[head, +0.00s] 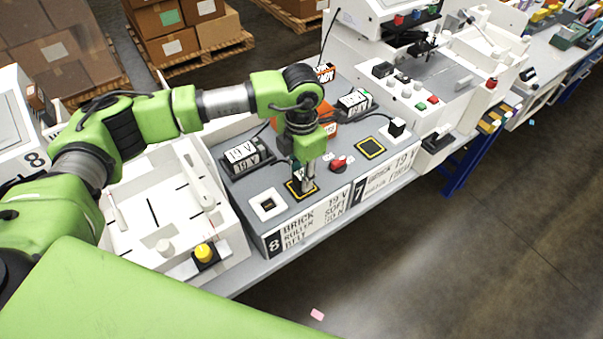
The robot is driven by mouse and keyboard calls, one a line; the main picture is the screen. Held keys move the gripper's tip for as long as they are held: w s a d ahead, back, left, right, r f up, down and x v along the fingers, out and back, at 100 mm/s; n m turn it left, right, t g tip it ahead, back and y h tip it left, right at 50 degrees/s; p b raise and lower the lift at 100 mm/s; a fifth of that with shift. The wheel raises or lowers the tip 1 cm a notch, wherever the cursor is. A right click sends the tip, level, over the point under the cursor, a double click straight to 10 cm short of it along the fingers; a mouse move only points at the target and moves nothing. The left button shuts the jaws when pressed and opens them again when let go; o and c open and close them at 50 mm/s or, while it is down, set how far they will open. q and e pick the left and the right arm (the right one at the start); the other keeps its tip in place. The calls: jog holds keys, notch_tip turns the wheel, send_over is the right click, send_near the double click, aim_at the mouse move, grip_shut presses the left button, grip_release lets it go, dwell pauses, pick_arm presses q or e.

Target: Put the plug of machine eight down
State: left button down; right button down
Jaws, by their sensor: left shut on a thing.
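My left gripper (307,187) points straight down over the yellow-edged black square (290,187) on the machine eight side of the grey panel. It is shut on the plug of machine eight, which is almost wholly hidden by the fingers. I cannot tell whether the plug touches the square. The white socket (268,205) of machine eight is left of the gripper, with its dark opening bare. The front label (304,221) with the number 8 is below. My right gripper is not in view.
A red knob (338,163) stands close right of the gripper. Machine seven's black plug (397,127) sits in its white socket, near an empty yellow-edged square (371,147). A black box with white labels (246,158) lies behind left. A yellow button (204,252) is at the white plotter (150,200).

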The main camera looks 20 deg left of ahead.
aim_at(302, 174)
pick_arm(q)
jog(key=c, duration=1.7)
grip_release()
notch_tip(302, 174, up, 12)
jog(key=b, duration=0.4)
jog(key=shift+r, duration=0.1)
